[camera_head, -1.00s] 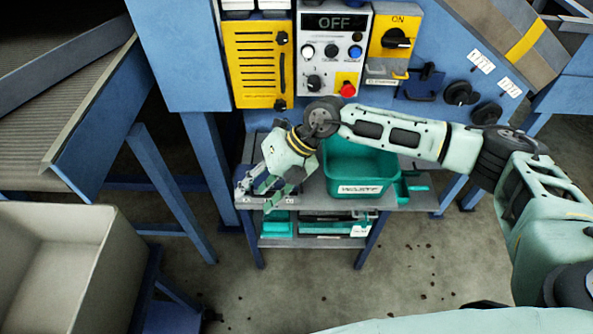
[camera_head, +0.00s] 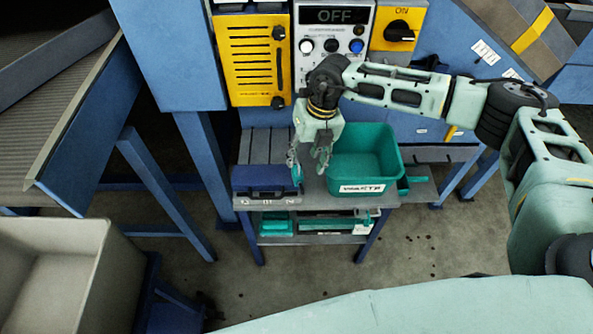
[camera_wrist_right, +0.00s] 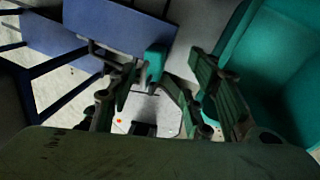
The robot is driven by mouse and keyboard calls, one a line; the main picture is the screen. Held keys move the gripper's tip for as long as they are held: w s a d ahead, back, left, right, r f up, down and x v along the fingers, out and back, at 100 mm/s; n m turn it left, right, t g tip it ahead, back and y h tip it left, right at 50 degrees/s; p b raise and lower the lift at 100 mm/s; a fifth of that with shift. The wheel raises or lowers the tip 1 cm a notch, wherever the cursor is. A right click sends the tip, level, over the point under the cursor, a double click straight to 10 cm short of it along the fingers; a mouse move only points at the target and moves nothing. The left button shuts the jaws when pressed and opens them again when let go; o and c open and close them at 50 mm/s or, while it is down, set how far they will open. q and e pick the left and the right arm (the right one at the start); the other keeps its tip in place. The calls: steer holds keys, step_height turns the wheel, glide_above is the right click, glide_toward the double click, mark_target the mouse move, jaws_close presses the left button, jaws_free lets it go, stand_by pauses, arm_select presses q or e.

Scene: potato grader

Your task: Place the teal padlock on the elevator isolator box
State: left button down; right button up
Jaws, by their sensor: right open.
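The elevator isolator box (camera_head: 400,22) is the yellow box at the top, with a black knob marked ON; my right arm covers its lower part. My right gripper (camera_head: 309,168) points down over the bench, between the blue rack and the teal bin, open. In the right wrist view a small teal block, which looks like the teal padlock (camera_wrist_right: 154,64), stands between and beyond the open fingers (camera_wrist_right: 160,88). I cannot tell whether the fingers touch it. My left gripper is not in view.
The teal bin marked WASTE (camera_head: 362,188) is close to the right of the gripper. A dark blue rack (camera_head: 266,180) stands to its left on the grey bench (camera_head: 262,147). A control panel reading OFF (camera_head: 333,16) and a yellow slotted box (camera_head: 252,60) are above.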

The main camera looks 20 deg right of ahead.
mark_target(298, 172)
steer(key=f, duration=0.1)
steer(key=a+f, duration=0.1)
steer(key=f, duration=0.2)
steer(key=shift+a+f+p, duration=0.3)
steer(key=shift+p, duration=0.1)
steer(key=shift+a+f, duration=0.15)
steer(key=shift+f, duration=0.45)
steer(key=shift+c, duration=0.4)
steer(key=c, duration=0.9)
jaws_close()
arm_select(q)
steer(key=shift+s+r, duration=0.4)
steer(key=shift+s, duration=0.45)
arm_select(e)
steer(key=shift+s, duration=0.1)
